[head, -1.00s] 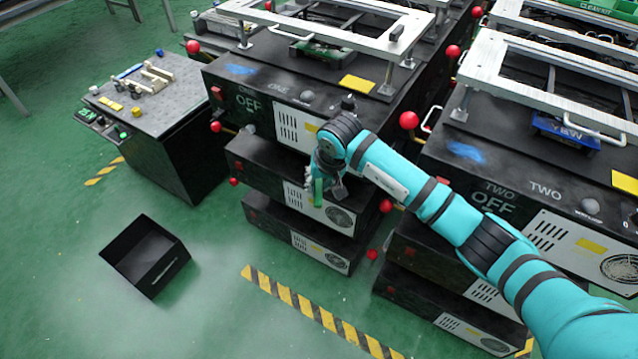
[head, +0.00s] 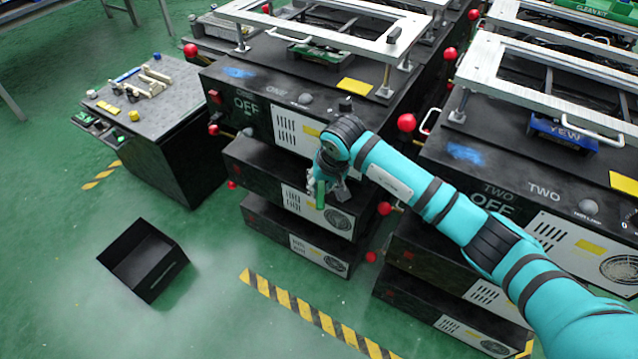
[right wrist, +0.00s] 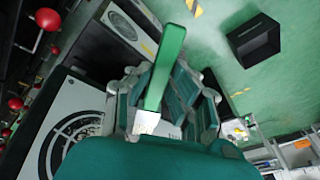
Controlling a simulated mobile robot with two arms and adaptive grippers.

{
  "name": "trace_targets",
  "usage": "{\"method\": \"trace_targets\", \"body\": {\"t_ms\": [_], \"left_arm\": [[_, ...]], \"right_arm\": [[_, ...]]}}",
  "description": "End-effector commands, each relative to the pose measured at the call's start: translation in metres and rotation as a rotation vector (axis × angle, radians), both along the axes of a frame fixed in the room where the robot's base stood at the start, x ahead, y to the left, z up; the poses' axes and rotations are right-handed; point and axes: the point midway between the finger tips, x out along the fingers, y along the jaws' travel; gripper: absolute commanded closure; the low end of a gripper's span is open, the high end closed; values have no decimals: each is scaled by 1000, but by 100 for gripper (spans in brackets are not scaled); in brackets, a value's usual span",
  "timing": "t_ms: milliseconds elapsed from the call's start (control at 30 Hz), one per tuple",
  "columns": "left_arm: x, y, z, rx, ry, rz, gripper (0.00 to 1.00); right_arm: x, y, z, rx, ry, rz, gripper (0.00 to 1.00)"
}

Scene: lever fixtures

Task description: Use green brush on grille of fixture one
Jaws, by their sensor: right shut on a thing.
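Fixture one (head: 250,82) is a black box marked ONE and OFF, with a white frame on top. Its white slotted grille panel (head: 286,126) is on the front face; my right arm covers the panel's right part. My right gripper (head: 323,181) is in front of the fixture's stacked front, right of and below the slots, apart from them as far as I can tell. It is shut on the green brush (head: 320,194), which hangs roughly upright. In the right wrist view the brush's green handle (right wrist: 166,62) stands between the fingers (right wrist: 165,100). My left gripper is not in view.
Fixture two (head: 480,165) stands at the right, with red ball levers (head: 406,122) in the gap. A black open bin (head: 143,262) sits on the floor at the left, near pale haze. A grey-topped cart (head: 155,105) stands left of fixture one. Striped tape (head: 310,312) crosses the floor.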

Motion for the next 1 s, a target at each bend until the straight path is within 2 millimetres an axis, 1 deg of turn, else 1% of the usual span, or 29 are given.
{"method": "trace_targets", "body": {"t_ms": [33,100,233,467,800,1000], "left_arm": [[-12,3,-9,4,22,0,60],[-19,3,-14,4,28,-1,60],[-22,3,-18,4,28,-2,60],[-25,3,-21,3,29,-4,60],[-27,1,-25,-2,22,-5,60],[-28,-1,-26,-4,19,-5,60]], "right_arm": [[-2,-7,1,-3,-1,-3,100],[-6,-12,1,-4,0,-4,100],[-12,-20,1,-3,0,-3,100],[-17,-26,0,-3,-1,-5,100],[-33,-47,0,-4,0,-4,100],[-37,-51,0,-2,1,-4,100]]}}
